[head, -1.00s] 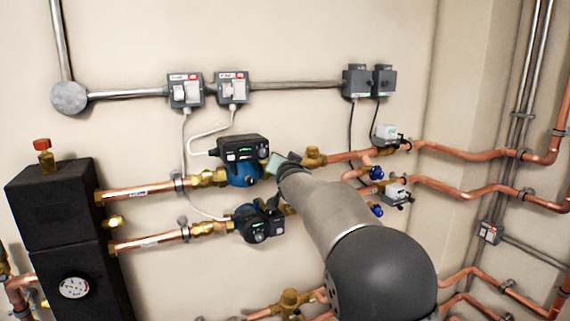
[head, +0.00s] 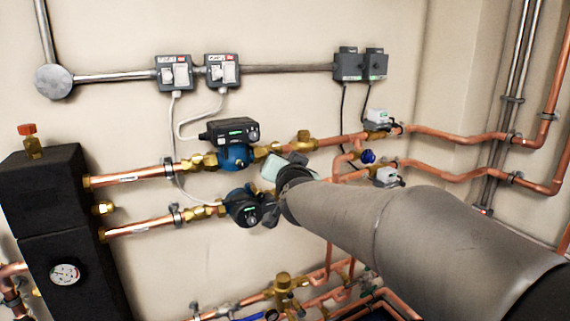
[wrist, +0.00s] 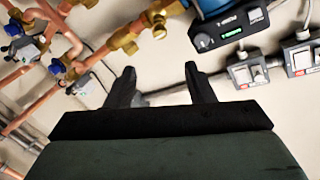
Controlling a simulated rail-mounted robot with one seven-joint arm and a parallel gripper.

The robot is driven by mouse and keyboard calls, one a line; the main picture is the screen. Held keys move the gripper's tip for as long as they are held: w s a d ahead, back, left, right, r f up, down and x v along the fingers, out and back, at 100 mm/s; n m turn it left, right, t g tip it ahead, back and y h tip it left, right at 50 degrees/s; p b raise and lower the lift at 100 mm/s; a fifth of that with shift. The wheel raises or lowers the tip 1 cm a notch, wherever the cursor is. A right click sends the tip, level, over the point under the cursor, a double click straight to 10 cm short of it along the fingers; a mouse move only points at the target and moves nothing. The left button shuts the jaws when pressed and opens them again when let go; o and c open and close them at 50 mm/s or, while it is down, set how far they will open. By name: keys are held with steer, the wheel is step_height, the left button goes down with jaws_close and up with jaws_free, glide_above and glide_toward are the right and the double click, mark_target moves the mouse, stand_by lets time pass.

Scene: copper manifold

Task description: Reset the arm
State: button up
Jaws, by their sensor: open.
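My gripper (wrist: 160,78) is open in the wrist view, with its two dark fingers apart and nothing held between them. The fingers cannot be made out clearly there. The upper pump (head: 236,154) and the lower pump (head: 243,207) sit on the copper pipes. The upper one's dark control box also shows in the wrist view (wrist: 229,27).
Switch boxes (head: 174,73) and dark grey boxes (head: 348,66) are on the wall above. A black block with a gauge (head: 65,273) stands at left. Copper pipes (head: 460,138) and valve actuators (head: 388,177) are behind my arm. Lower valves (head: 283,283) lie beneath.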

steer(key=shift+s, duration=0.25)
steer(key=s+d+f+n+g+p, duration=0.2)
steer(key=s+d+f+g, duration=0.25)
steer(key=s+f, duration=0.25)
steer(key=s+d+f+n+g+p, duration=0.1)
steer(key=s+d+f+g+p, duration=0.1)
steer(key=s+d+f+g, duration=0.4)
steer(key=s+d+f+g+h, duration=0.1)
steer(key=s+d+f+g, duration=0.1)
steer(key=s, duration=0.5)
steer(key=s+d+f+g+h+p, duration=0.1)
steer(key=s+d+f+g, duration=0.1)
steer(key=s+f, duration=0.2)
steer(key=s+d+f+g+h, duration=0.1)
steer(key=s+d+f+g, duration=0.1)
steer(key=s, duration=0.8)
steer(key=shift+s+d+f+n+p, duration=0.3)
steer(key=shift+s+d+f, duration=0.05)
steer(key=shift+d+f, duration=0.2)
